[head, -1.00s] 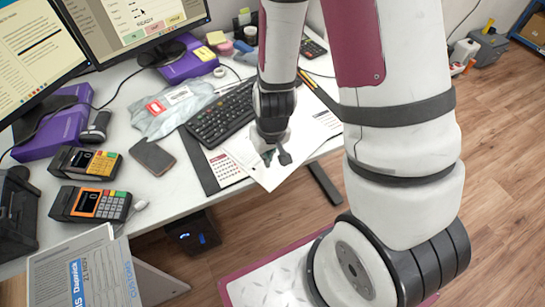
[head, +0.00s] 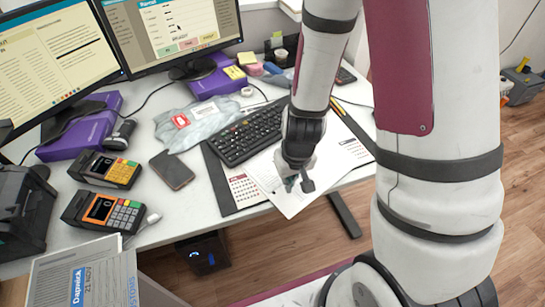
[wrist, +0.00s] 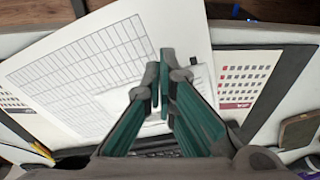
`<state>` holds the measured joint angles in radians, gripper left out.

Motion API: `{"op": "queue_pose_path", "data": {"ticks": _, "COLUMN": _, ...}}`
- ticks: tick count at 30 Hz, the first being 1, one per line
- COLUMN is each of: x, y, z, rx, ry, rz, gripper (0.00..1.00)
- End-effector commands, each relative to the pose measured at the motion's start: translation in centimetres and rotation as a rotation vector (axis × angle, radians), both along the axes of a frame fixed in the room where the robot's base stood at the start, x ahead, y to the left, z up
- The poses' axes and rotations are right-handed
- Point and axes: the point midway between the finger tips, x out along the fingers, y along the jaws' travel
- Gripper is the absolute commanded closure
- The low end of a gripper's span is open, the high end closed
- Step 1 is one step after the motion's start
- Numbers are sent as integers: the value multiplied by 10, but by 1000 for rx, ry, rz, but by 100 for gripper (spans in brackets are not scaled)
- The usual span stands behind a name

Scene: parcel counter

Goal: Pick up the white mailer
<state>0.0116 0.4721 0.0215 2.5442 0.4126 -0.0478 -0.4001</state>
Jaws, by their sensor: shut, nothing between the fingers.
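The mailer is a crumpled, pale grey-white plastic bag (head: 207,122) with a red and white label, lying flat on the desk behind and left of the keyboard. My gripper (head: 300,186) is shut and empty, pointing down above white paper sheets near the desk's front edge, well in front and to the right of the mailer. In the wrist view the fingertips (wrist: 161,80) are close together over a sheet with a printed grid (wrist: 80,75). I cannot make out the mailer in the wrist view.
A black keyboard (head: 250,135) lies between the gripper and the mailer. Bare desk shows around the phone.

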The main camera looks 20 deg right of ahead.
Motion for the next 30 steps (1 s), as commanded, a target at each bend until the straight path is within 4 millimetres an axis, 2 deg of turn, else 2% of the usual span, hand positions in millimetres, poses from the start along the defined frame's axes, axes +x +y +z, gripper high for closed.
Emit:
{"op": "queue_pose_path", "data": {"ticks": 1, "x": 4, "y": 0, "z": -5, "rx": 1, "ry": -5, "rz": -2, "gripper": 100}}
{"op": "queue_pose_path", "data": {"ticks": 7, "x": 6, "y": 1, "z": -4, "rx": 7, "ry": -3, "rz": -4, "gripper": 100}}
{"op": "queue_pose_path", "data": {"ticks": 11, "x": 16, "y": 1, "z": -3, "rx": 7, "ry": -2, "rz": -5, "gripper": 100}}
{"op": "queue_pose_path", "data": {"ticks": 24, "x": 99, "y": 0, "z": -3, "rx": 5, "ry": -3, "rz": -2, "gripper": 100}}
{"op": "queue_pose_path", "data": {"ticks": 28, "x": 121, "y": 0, "z": -3, "rx": 7, "ry": -3, "rz": -4, "gripper": 100}}
{"op": "queue_pose_path", "data": {"ticks": 30, "x": 125, "y": -1, "z": -8, "rx": 7, "ry": 1, "rz": -6, "gripper": 100}}
